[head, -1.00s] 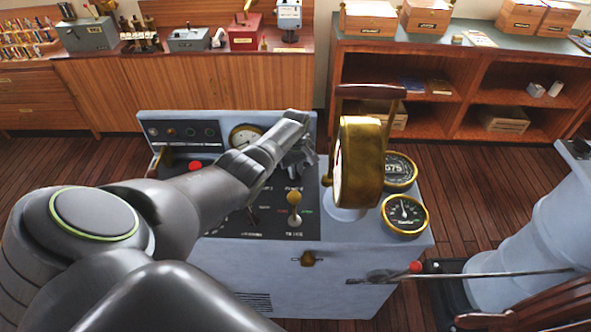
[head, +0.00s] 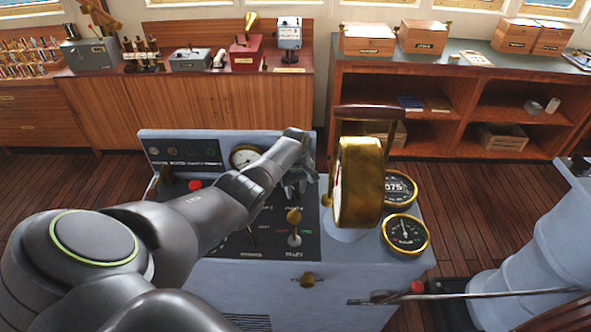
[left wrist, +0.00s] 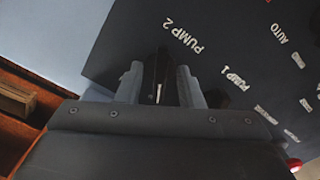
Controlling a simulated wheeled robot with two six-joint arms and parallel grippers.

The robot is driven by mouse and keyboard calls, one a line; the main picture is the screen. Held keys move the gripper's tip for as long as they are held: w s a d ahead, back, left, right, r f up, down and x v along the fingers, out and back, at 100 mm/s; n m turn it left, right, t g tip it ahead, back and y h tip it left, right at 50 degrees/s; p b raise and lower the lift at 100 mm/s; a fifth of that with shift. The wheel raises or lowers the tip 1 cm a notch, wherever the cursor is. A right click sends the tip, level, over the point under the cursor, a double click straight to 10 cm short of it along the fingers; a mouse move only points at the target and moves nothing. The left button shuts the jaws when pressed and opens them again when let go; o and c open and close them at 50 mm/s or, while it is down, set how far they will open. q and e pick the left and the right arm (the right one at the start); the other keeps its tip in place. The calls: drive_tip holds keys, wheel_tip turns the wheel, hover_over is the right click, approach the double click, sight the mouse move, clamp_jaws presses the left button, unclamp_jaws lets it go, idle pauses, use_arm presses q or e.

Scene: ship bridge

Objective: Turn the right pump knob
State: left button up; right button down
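A blue-grey console (head: 265,282) stands before me with a black control panel (head: 262,240). My left gripper (head: 297,190) is over the panel's far right part, left of the brass dial housing (head: 362,185). In the left wrist view, my left gripper's two fingers (left wrist: 158,88) are apart, with a dark knob-like piece (left wrist: 158,72) bearing a white line between them. I cannot tell whether they touch it. The label PUMP 2 (left wrist: 183,36) is close by, and PUMP 1 (left wrist: 236,79) lies farther right. My forearm hides part of the panel. My right gripper is not in view.
A brass-knobbed lever (head: 294,218) stands near my left gripper. The brass housing and its handle (head: 370,113) rise close on the right. Two round gauges (head: 405,233) sit beside it. A red button (head: 195,185) is at the left, and a blue-grey pedestal (head: 530,250) at the right.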

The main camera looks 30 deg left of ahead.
sight(295, 191)
use_arm(q)
wheel_tip(295, 191, up, 17)
drive_tip(key=b, duration=0.3)
idle(0.3)
idle(0.4)
